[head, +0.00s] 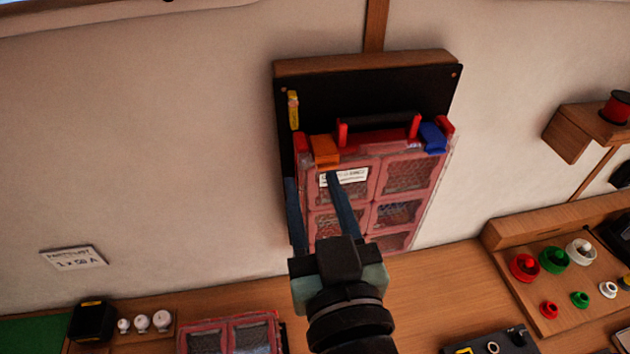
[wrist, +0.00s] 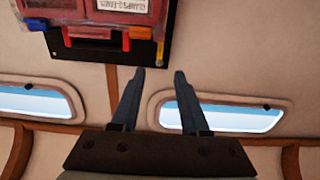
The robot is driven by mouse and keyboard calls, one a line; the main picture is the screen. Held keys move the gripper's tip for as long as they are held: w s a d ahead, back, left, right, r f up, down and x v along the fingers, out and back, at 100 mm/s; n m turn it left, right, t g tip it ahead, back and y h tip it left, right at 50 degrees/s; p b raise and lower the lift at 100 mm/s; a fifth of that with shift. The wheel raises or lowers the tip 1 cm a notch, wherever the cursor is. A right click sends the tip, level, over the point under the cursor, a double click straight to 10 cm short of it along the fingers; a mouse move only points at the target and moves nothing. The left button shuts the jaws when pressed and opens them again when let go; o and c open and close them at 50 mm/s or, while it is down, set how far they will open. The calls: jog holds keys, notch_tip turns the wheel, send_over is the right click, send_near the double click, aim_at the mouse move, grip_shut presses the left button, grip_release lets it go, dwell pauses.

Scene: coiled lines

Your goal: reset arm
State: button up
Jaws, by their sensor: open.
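My gripper (head: 318,200) is open, with its two dark blue fingers apart and nothing between them. In the head view it reaches up in front of the lower left part of a red organizer case (head: 388,164) that hangs on a black wall panel (head: 370,95). In the wrist view the open gripper (wrist: 157,75) shows against the bare wall, with the red case (wrist: 60,12) beyond its tips at the upper left. Part of the case is hidden behind my gripper in the head view.
A wooden bench (head: 440,290) runs below, with another red case (head: 230,335) at its front. Red, green and white round parts sit on a wooden board (head: 545,315) at the right. A small shelf (head: 580,130) with a red spool (head: 616,107) juts from the wall.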

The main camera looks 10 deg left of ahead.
dwell(0.6)
jog(key=s+d+r+m+t+h+b, duration=0.1)
jog(key=d+r+m+t+h+b, duration=0.1)
jog(key=r+t+b, duration=0.3)
jog(key=s+d+r+m+t+h+b, duration=0.1)
jog(key=d+r+t+h+b, duration=0.3)
jog(key=r+b, duration=0.6)
notch_tip(320, 180, up, 2)
jog(key=shift+s+r+m+t+h, duration=0.1)
jog(key=shift+s+m+t+h, duration=0.35)
jog(key=shift+m+t, duration=0.45)
jog(key=shift+w, duration=0.1)
